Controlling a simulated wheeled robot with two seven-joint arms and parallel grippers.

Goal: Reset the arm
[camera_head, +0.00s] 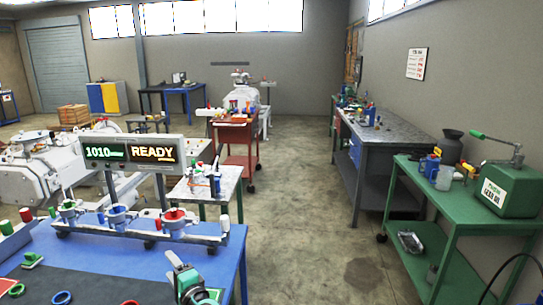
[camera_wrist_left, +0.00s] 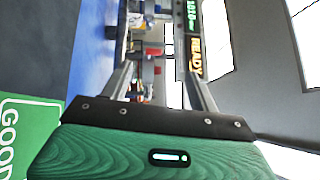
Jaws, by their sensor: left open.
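My left gripper (camera_head: 175,260) shows at the bottom of the head view, over the right front part of the blue workbench (camera_head: 232,262). In the left wrist view its two fingers (camera_wrist_left: 157,78) stand apart with nothing held between them. The vacuum rail (camera_head: 135,236) with several cup-shaped fittings lies behind it on the bench. The lit display (camera_head: 132,152) above the rail reads 1010 and READY; it also shows sideways in the left wrist view (camera_wrist_left: 194,45). My right gripper is not in view.
Blue and green rings (camera_head: 61,297) and a green piece (camera_head: 31,260) lie at the bench's front left. A green sign (camera_wrist_left: 28,135) reading GOOD shows in the wrist view. A green table (camera_head: 440,260) stands right; open floor lies between it and the bench.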

